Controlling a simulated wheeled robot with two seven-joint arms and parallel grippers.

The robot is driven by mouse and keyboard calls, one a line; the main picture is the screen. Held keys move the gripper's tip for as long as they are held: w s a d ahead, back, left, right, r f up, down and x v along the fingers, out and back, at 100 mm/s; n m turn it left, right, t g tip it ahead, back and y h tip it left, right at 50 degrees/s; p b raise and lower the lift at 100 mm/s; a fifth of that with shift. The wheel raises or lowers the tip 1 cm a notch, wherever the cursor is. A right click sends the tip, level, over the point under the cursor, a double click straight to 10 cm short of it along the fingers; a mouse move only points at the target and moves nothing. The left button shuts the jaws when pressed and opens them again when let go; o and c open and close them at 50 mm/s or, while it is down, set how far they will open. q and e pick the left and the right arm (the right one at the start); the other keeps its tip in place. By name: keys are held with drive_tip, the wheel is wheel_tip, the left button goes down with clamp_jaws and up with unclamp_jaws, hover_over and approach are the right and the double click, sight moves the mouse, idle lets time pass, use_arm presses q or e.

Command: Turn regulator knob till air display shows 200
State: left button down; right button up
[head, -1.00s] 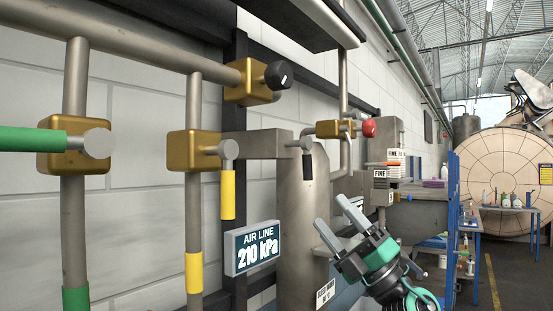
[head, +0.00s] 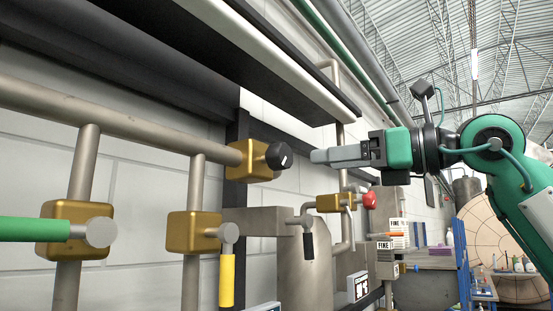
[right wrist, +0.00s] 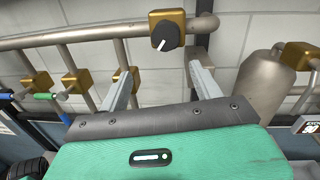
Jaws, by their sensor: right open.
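The black regulator knob (head: 279,155) with a white pointer mark sits on a brass valve body (head: 250,160) on the upper pipe. In the right wrist view the knob (right wrist: 167,36) shows beyond the fingertips, roughly between them. My right gripper (head: 318,156) points at the knob from the right, a short gap away. In the right wrist view its fingers (right wrist: 160,75) are apart with nothing between them. The air display (head: 264,307) is cut off at the bottom edge, so its number cannot be read. My left gripper is not in view.
A green lever (head: 35,229), a yellow lever (head: 227,280) and a black lever (head: 308,246) hang on lower valves. A red knob (head: 369,201) is below my right arm. A dark overhead duct (head: 250,60) runs above the knob.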

sight(287, 158)
drive_tip(key=shift+t+h, duration=0.6)
drive_tip(key=p+x, duration=0.2)
drive_tip(key=x, duration=0.1)
drive_tip(key=r+p+x, duration=0.1)
drive_tip(key=p+x, duration=0.1)
drive_tip(key=x, duration=0.2)
drive_tip(key=r+p+x, duration=0.1)
drive_tip(key=p+x, duration=0.1)
drive_tip(key=x, duration=0.2)
drive_tip(key=shift+w, duration=0.2)
drive_tip(key=shift+w+a+p, duration=0.2)
drive_tip(key=shift+a+p, duration=0.15)
drive_tip(key=shift+a, duration=0.05)
drive_tip(key=shift+f, duration=0.1)
